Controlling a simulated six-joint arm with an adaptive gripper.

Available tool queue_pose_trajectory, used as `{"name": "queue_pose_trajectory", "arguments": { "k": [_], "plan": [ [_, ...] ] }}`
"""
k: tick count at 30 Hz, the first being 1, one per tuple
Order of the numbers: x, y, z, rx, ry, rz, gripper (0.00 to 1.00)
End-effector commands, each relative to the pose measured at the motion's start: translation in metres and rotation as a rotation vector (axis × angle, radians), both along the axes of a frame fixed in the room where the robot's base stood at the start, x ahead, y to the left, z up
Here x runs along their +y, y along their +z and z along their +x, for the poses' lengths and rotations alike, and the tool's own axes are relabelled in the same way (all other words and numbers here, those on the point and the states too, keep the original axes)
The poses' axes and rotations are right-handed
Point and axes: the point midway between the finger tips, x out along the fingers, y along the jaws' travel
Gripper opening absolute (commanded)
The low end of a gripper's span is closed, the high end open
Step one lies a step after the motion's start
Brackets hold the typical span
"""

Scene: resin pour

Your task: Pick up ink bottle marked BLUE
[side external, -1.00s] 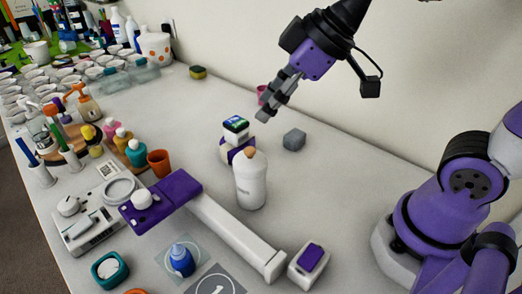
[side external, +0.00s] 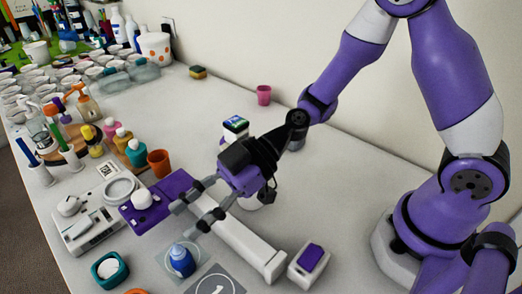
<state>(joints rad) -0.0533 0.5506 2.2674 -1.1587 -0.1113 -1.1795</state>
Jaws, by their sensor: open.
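A small blue bottle (side external: 182,260) stands upright on a grey square mat (side external: 166,254) at the lower middle of the side external view. Any lettering on it is too small to read. My gripper (side external: 187,218) is open and empty. Its fingers reach down and left, above and just behind the blue bottle, apart from it as far as I can see.
A scale (side external: 85,226), an orange cup (side external: 160,163) and several pastel bottles are to the left.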

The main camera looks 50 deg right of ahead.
Motion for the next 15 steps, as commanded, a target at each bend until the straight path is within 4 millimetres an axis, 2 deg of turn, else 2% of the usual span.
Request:
{"name": "queue_pose_trajectory", "arguments": {
  "k": [5,10,12,15],
  "plan": [
    [0.0,-0.015,0.0,0.005,-0.002,0.0,0.46],
    [0.001,-0.042,0.0,0.006,-0.001,-0.002,0.46],
    [0.015,-0.044,0.002,-0.001,0.006,-0.002,0.46],
    [0.024,-0.048,0.004,-0.002,0.003,-0.002,0.46]
  ]
}}
